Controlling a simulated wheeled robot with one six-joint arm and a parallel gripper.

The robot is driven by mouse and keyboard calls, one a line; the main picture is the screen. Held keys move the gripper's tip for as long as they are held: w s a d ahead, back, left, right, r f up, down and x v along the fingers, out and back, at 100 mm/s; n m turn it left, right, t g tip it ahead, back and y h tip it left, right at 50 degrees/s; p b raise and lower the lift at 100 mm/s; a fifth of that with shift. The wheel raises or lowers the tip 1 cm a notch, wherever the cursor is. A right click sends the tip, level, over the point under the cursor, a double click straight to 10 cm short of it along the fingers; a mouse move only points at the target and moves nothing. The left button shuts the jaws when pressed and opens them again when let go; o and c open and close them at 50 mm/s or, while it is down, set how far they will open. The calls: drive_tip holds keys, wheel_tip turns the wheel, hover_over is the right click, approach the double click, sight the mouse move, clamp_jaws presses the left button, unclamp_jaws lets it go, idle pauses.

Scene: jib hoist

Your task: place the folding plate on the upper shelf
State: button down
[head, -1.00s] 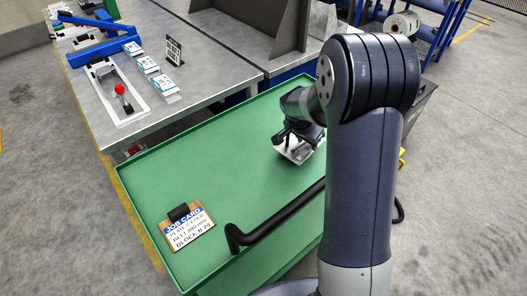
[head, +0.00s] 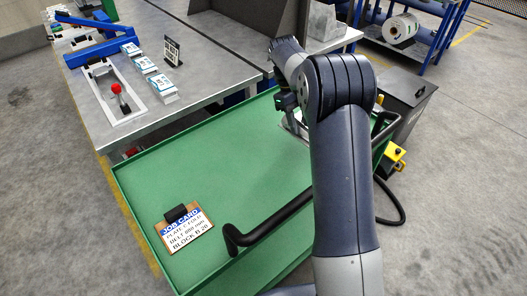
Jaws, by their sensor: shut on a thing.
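My gripper (head: 288,104) is at the far right part of the green cart, mostly hidden behind my own arm. It is shut on the folding plate (head: 294,124), a light grey metal piece of which only a small part shows beside the arm. The plate is over or near the green top tray (head: 215,155) of the cart; I cannot tell whether it touches it. This top tray is the only level of the cart that shows clearly. Nothing in view is labelled as the upper shelf.
A job card (head: 184,228) lies at the tray's near left. A black handle (head: 270,228) runs along the near side. A grey workbench (head: 195,62) with a blue clamp frame (head: 100,45) stands behind. A dark bin (head: 405,95) stands at right. The tray's left half is mostly clear.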

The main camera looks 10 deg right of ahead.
drive_tip(key=shift+f, duration=0.2)
wheel_tip(320, 180, down, 9)
drive_tip(key=shift+f+p, duration=0.2)
drive_tip(key=shift+p, duration=0.1)
drive_tip(key=shift+f, duration=0.15)
drive_tip(key=c, duration=0.9)
unclamp_jaws()
drive_tip(key=shift+o, duration=0.2)
drive_tip(key=v, duration=1.2)
